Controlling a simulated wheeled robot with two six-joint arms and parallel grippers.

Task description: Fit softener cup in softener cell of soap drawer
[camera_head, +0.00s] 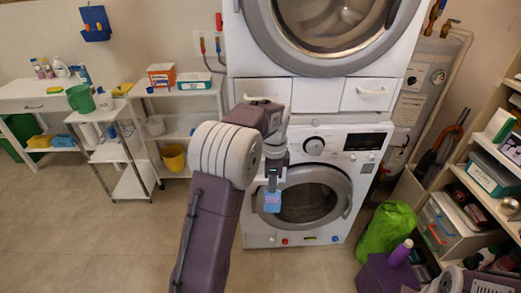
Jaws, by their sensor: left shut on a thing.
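My left gripper (272,184) is shut on a small light-blue piece with a pinkish patch, which I take to be the softener cup (271,203). It hangs below the fingers, in front of the lower washer's round door. The lower washer (350,170) has a dial and a dark display on its panel. The panel's left part, where a soap drawer could sit, is largely hidden behind my left arm. I cannot make out the soap drawer or its softener cell. My right gripper is not in view.
Another machine (300,55) is stacked above, with a white handled drawer front (370,94) beneath it. A green bag (385,230) and a purple box (385,275) stand on the floor at right. Loaded shelves line both sides. Floor at left is clear.

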